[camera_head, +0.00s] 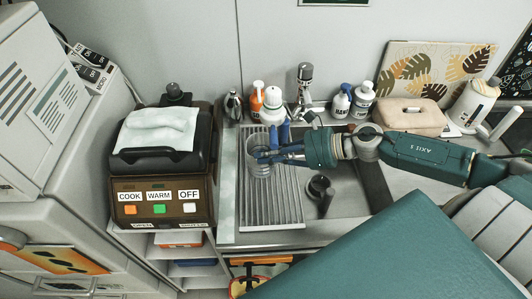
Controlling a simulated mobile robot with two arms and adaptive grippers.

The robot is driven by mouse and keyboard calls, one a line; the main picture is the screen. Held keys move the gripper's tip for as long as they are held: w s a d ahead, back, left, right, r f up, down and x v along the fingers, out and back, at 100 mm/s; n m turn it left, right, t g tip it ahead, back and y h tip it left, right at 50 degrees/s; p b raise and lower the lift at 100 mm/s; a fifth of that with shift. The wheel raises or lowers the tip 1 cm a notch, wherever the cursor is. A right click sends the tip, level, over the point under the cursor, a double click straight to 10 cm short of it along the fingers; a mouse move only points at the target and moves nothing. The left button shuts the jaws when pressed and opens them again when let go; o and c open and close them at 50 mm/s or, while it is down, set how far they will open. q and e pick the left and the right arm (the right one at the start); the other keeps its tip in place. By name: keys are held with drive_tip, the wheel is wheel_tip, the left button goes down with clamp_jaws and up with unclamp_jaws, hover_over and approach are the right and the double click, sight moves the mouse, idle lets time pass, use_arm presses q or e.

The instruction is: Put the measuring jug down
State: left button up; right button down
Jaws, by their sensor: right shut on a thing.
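The measuring jug (259,165) is a clear, see-through vessel at the back left of the ribbed draining board (270,212), beside the sink. My right arm reaches in from the right, and its blue-fingered gripper (272,155) is shut on the jug. The fingers cover part of the jug's side. The jug looks upright. I cannot tell whether its base touches the board or hangs a little above it. My left gripper is not in view.
A dark cup (320,190) stands in the sink (350,205). Bottles, including an orange one (257,97) and a soap bottle (341,101), line the back by the tap (305,78). A cooker (160,165) stands left. The board's front is clear.

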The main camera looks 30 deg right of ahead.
drive_tip(key=c, duration=2.3)
unclamp_jaws()
drive_tip(key=shift+f, duration=0.15)
drive_tip(key=o, duration=0.4)
drive_tip(key=shift+s, duration=0.1)
drive_tip(key=shift+o, duration=0.2)
drive_tip(key=shift+d, duration=0.15)
drive_tip(key=p+v, duration=0.1)
drive_tip(key=v, duration=1.1)
drive_tip(key=shift+r, duration=0.2)
